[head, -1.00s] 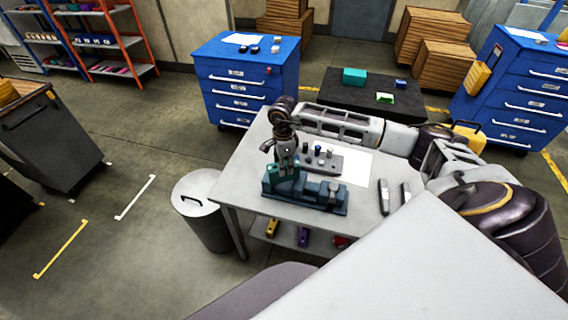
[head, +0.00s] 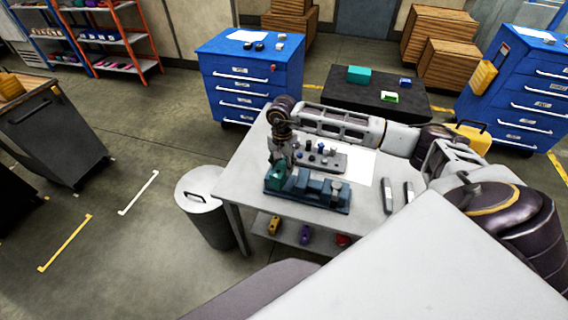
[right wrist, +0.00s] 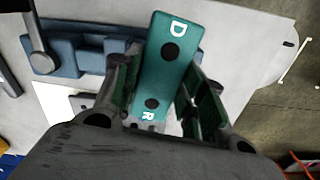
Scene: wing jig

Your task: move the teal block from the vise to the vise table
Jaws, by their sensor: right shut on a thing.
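The teal block (right wrist: 165,75), marked with a D and an R and two dark holes, lies between the fingers of my right gripper (right wrist: 163,92), which is shut on it in the right wrist view. In the head view the block (head: 274,178) shows at the left end of the blue vise (head: 318,193), below my right gripper (head: 282,163). In the right wrist view it overlaps one end of the vise (right wrist: 85,48); I cannot tell whether it still touches the jaws. The vise stands on the pale vise table (head: 243,180). My left gripper is not in view.
Behind the vise are a grey holder (head: 330,160) with several pegs and a white sheet (head: 362,168). Two grey-and-black tools (head: 408,196) lie to the right. A bin (head: 204,205) stands left of the table. The table's left part is clear.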

